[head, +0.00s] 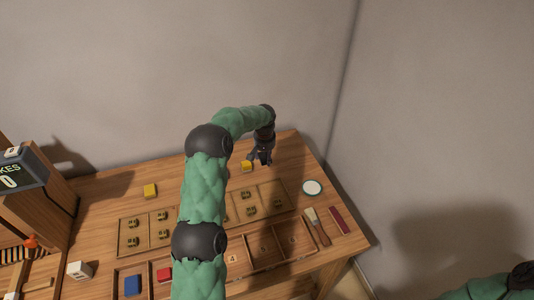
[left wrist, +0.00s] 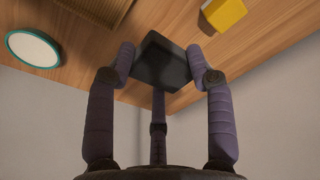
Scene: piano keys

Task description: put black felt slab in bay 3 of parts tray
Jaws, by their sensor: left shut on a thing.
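My left gripper (head: 260,156) is over the back right of the table. In the left wrist view its fingers (left wrist: 160,62) are shut on the black felt slab (left wrist: 162,68), which looks tilted. In the head view the slab is dark against the gripper and hard to make out. The parts tray (head: 282,265) runs along the table's front, divided into bays. A blue block and a red block lie in left bays, and a "4" mark shows further right. My left arm covers the middle of the tray; I cannot make out bay 3. My right gripper is out of view.
A yellow block (head: 246,167) sits close to the left gripper; another yellow block (head: 150,190) is further left. Shallow trays (head: 162,232) hold small brass parts. A round white dish (head: 312,188), a brush (head: 318,228) and a red bar (head: 339,220) lie at right.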

